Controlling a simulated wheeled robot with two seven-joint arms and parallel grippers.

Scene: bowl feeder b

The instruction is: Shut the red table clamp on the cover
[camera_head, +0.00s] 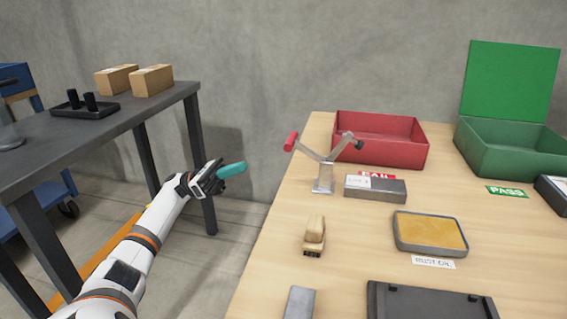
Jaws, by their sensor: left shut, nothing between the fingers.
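The table clamp (323,178) stands upright near the left edge of the wooden table. Its red handle (291,141) points up to the left, and its metal arm with a dark tip (357,144) is raised up to the right, so the clamp is open. A grey block with a white label (390,190) lies just right of the clamp's foot; I cannot tell for sure that it is the cover. The raised tip is apart from it. My left gripper (233,170), with teal fingers, is shut and empty in the air left of the clamp, off the table. My right gripper is not in view.
A red bin (381,154) stands behind the clamp, an open green bin (510,158) at right. In front are a wooden brush (314,232), a tray of yellow material (402,245) and a dark plate (430,302). A dark bench (120,125) stands left, across a floor gap.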

